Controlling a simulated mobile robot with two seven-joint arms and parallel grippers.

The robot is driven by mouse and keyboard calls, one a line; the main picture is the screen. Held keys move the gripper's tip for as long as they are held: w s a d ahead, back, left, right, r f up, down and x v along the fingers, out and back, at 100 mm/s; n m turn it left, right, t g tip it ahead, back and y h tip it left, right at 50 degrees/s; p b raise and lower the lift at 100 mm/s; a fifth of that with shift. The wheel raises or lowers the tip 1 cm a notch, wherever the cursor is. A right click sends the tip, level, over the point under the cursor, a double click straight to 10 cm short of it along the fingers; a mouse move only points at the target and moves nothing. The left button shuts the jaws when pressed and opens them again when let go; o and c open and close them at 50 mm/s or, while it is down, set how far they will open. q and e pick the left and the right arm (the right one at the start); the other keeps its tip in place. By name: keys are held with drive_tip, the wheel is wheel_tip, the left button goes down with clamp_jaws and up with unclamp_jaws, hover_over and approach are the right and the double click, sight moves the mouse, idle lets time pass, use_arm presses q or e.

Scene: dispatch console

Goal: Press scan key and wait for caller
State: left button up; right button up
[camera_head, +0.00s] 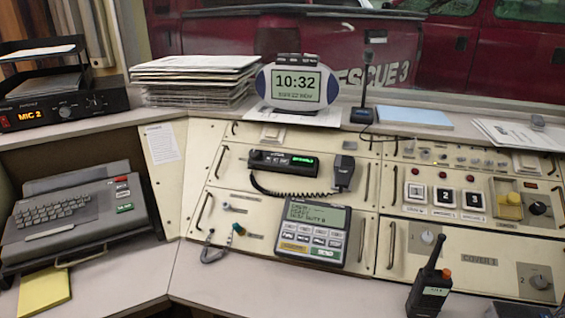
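The sloped console panel carries a radio unit (284,162) with a small green display and a hand microphone (343,173) on a coiled cord. Below it is a keypad unit (312,232) with a grey-green text screen and rows of small keys, one of them orange-yellow. Three square keys numbered 1 (416,194), 2 (445,198) and 3 (473,200) sit to the right. The small labels are too blurred to read, so I cannot tell which key is the scan key. No caller shows. Neither of my grippers is in view.
A handheld radio (430,287) stands upright at the front right. A typewriter-like keyboard unit (82,212) is at left, with a yellow pad (43,291) in front. A clock (296,86) reads 10:32 beside a paper stack (193,80). The desk's front middle is clear.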

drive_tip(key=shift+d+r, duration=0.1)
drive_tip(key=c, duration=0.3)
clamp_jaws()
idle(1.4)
